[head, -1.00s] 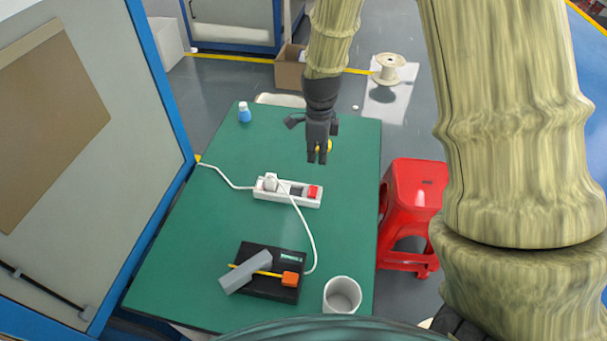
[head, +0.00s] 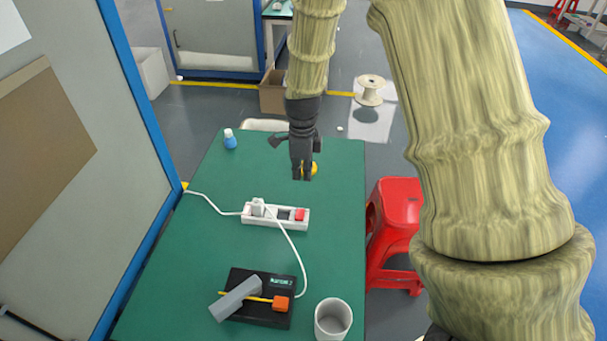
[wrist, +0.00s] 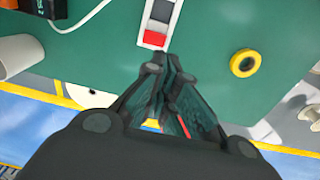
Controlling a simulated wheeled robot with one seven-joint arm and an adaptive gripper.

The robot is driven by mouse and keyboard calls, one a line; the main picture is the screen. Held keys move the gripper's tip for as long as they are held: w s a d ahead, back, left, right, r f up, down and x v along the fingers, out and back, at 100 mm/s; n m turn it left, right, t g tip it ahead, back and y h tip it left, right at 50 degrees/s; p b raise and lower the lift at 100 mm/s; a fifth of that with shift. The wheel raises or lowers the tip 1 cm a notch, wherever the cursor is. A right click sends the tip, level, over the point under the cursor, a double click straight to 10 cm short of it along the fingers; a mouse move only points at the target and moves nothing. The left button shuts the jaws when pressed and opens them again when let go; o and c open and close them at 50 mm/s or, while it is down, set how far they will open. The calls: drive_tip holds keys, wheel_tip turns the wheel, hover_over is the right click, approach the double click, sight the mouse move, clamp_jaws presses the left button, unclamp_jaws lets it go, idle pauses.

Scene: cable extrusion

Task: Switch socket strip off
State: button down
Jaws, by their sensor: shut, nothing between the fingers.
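The white socket strip (head: 263,222) lies on the green table, with a plug in its left end and a red switch (head: 300,214) at its right end. In the wrist view the strip's end with the red switch (wrist: 154,38) shows just beyond my fingertips. My gripper (head: 301,178) is shut and empty, pointing down above the table, behind and above the strip's right end in the head view. It also shows in the wrist view (wrist: 165,62). I see a gap between it and the strip in the head view. Whether the switch is on or off I cannot tell.
A black device (head: 262,313) with a grey block and an orange piece sits in front, beside a white cup (head: 333,319). A yellow ring (wrist: 245,63) lies near my gripper. A blue bottle (head: 230,140) stands at the back left. A red stool (head: 396,230) stands right of the table.

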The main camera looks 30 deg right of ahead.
wheel_tip(320, 180, up, 14)
drive_tip(key=d, duration=0.1)
drive_tip(key=shift+w+r+p, duration=0.2)
drive_tip(key=shift+r+p, duration=0.05)
drive_tip(key=shift+p, duration=0.1)
idle(0.8)
drive_tip(key=shift+d+f, duration=0.1)
idle(0.4)
